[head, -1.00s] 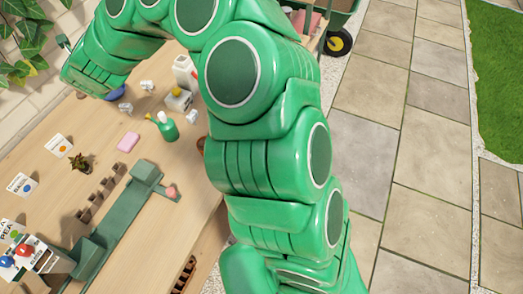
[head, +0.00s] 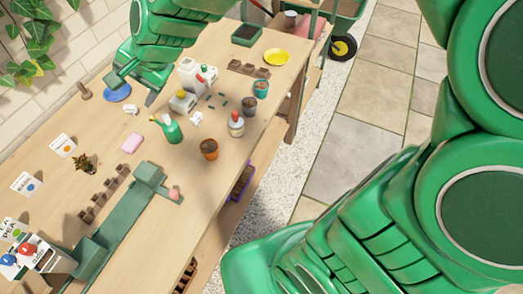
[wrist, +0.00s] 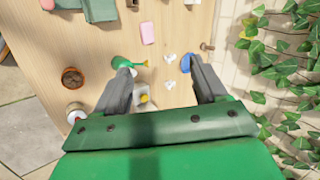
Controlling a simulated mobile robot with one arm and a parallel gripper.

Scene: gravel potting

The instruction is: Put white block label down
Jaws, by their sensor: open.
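Two small white block labels lie on the wooden table in the wrist view, one nearer the pink block (wrist: 168,57) and one closer to my gripper (wrist: 170,84). In the head view, small white pieces show by the green spray bottle (head: 195,119) and near the blue dish (head: 127,108). I cannot tell which one the task means. My gripper (wrist: 159,68) is open, with nothing between its fingers, and points down over the table. In the head view my gripper (head: 132,85) is above the table near the blue dish, and it may hide another white piece.
A pink block (head: 131,143) and terracotta pot (head: 209,149) stand on the table. Ivy (wrist: 280,60) covers the wall side.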

